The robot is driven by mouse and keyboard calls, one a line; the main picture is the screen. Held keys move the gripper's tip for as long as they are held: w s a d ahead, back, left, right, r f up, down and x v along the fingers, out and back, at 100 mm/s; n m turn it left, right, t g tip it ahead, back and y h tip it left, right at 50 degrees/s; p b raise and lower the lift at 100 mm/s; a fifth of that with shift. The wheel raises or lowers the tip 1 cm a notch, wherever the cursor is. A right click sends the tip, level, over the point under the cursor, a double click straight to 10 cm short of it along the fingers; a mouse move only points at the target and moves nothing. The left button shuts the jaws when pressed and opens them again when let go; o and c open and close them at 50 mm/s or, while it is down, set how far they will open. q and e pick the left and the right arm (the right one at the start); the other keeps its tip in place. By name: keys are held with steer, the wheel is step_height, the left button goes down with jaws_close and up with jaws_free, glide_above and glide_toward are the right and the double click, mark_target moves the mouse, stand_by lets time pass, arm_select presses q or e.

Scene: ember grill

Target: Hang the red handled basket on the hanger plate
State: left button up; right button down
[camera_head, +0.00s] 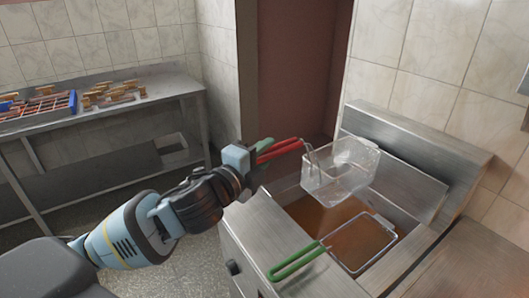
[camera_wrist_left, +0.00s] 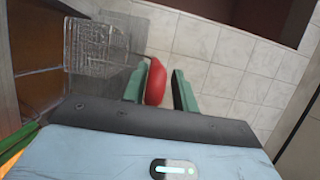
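The red handled basket (camera_head: 340,178) is a clear wire-mesh basket with a red handle (camera_head: 281,150). It is held up above the left side of the fryer, apart from the oil. My left gripper (camera_head: 262,152) is closed around the red handle. In the left wrist view, the handle (camera_wrist_left: 156,84) sits between the fingers and the mesh basket (camera_wrist_left: 95,45) is at upper left. The raised steel back panel (camera_head: 440,142) of the fryer, behind the basket, looks like the hanger plate; I see no hook clearly. My right gripper is not in view.
A green handled basket (camera_head: 298,262) sits in the right part of the fryer's brown oil (camera_head: 325,214). A steel counter (camera_head: 480,262) adjoins at right. A metal table (camera_head: 175,88) with a blue-edged rack and several wooden-handled items stands at left. Tiled walls close off the back.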

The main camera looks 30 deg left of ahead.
arm_select(q)
steer(key=shift+o, duration=0.8)
steer(key=shift+f, duration=0.1)
steer(key=shift+s+a, duration=0.1)
steer(key=shift+s, duration=0.35)
steer(key=s+a, duration=0.1)
steer(key=s, duration=0.5)
steer(key=shift+s, duration=0.4)
